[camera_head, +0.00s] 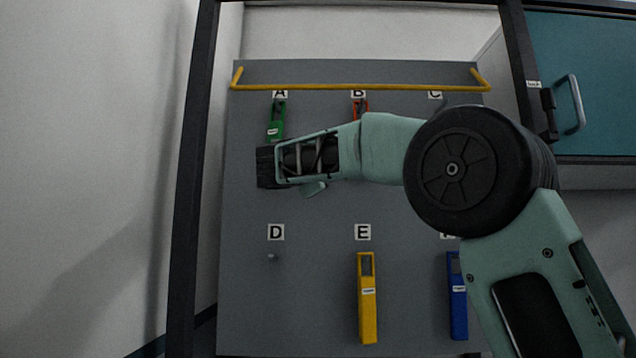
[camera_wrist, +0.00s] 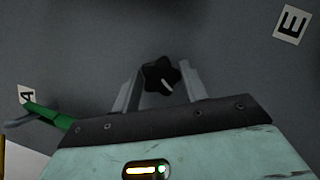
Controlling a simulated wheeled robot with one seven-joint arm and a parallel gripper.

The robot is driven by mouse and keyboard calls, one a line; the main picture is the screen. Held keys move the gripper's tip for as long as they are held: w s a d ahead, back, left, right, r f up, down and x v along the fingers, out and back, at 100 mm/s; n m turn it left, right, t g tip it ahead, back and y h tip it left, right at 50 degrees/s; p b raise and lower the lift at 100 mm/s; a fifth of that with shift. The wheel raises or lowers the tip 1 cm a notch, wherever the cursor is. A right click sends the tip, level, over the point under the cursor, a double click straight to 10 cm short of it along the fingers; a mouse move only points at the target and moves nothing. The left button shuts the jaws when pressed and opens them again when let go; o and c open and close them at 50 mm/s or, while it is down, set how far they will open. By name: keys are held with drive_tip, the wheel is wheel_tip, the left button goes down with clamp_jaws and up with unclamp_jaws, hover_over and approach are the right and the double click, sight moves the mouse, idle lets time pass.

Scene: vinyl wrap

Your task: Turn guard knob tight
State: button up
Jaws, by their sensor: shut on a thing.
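The guard knob (camera_wrist: 161,77) is a black, lobed knob with a pale mark, seen in the wrist view against the grey panel. My gripper (camera_wrist: 160,84) has one finger on each side of it and is shut on it. In the head view my gripper (camera_head: 266,167) is in front of the panel's left part, below label A, and its fingers and the knob are hidden there by my own arm.
The grey panel (camera_head: 310,290) carries a yellow rail (camera_head: 360,87) along its top. A green tool (camera_head: 277,122) hangs close above my gripper, an orange one (camera_head: 361,104) under B. Yellow (camera_head: 367,305) and blue (camera_head: 457,300) tools hang below. Peg D (camera_head: 272,257) is bare.

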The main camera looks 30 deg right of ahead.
drive_tip(key=m+g+y, duration=0.1)
drive_tip(key=m, duration=0.2)
drive_tip(key=m+y, duration=0.1)
drive_tip(key=m, duration=0.3)
drive_tip(key=m+g+y, duration=0.1)
drive_tip(key=m, duration=0.2)
drive_tip(key=shift+r+g, duration=0.15)
drive_tip(key=shift+g, duration=0.15)
drive_tip(key=shift+m, duration=0.4)
drive_tip(key=o, duration=1)
drive_tip(key=shift+a, duration=0.1)
drive_tip(key=v, duration=0.5)
drive_tip(key=b+v, duration=0.1)
drive_tip(key=v, duration=0.5)
drive_tip(key=b+v, duration=0.1)
drive_tip(key=v, duration=0.5)
drive_tip(key=shift+s+r, duration=0.25)
drive_tip(key=shift+r, duration=0.05)
